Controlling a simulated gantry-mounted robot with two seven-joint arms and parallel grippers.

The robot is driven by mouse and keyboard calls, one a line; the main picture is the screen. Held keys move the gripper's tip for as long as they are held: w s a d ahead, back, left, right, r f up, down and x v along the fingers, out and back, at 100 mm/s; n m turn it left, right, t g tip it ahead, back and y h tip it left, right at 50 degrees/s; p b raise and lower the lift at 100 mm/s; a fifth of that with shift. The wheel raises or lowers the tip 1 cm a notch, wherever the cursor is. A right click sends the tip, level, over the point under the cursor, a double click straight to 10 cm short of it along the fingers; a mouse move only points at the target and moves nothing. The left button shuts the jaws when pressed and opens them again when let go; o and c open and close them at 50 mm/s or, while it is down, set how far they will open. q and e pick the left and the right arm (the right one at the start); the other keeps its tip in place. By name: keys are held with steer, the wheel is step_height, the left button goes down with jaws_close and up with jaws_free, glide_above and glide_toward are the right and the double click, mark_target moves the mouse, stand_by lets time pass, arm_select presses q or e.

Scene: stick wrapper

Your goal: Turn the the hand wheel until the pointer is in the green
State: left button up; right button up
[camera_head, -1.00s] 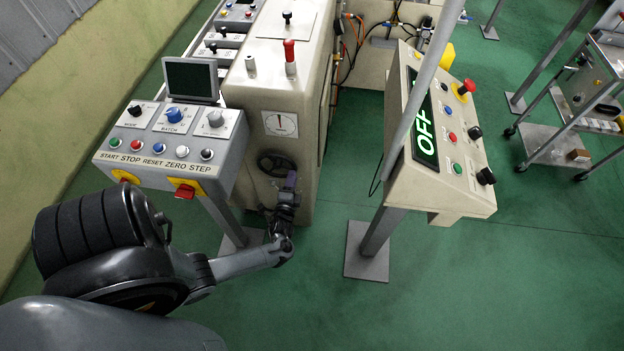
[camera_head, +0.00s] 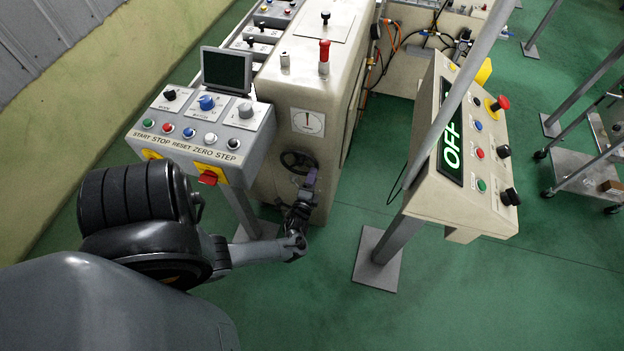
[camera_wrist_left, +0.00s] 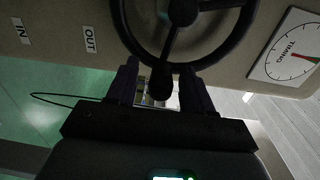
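The black hand wheel (camera_head: 292,160) is on the front of the beige machine, below a white round gauge (camera_head: 308,122). In the left wrist view the wheel (camera_wrist_left: 238,40) fills the top, with its spokes and a dark knob (camera_wrist_left: 161,84) at the lower rim. My left gripper (camera_wrist_left: 160,92) is open, one finger on each side of the knob, with gaps visible. In the head view my left gripper (camera_head: 309,180) overlaps the wheel's lower right. The gauge (camera_wrist_left: 290,50), marked TIMING, has a small red and green area; its pointer is hard to read. My right gripper is not in view.
A button console (camera_head: 195,135) stands left of the wheel. A tilted panel (camera_head: 480,165) showing OFF stands on a post to the right. IN and OUT labels (camera_wrist_left: 90,40) are beside the wheel. Green floor lies open between the machine and the panel.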

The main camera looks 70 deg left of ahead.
arm_select(q)
steer(key=p+v, duration=0.1)
steer(key=v, duration=0.9)
steer(key=shift+s+d, duration=0.2)
steer(key=shift+d, duration=0.15)
steer(key=shift+f, duration=0.1)
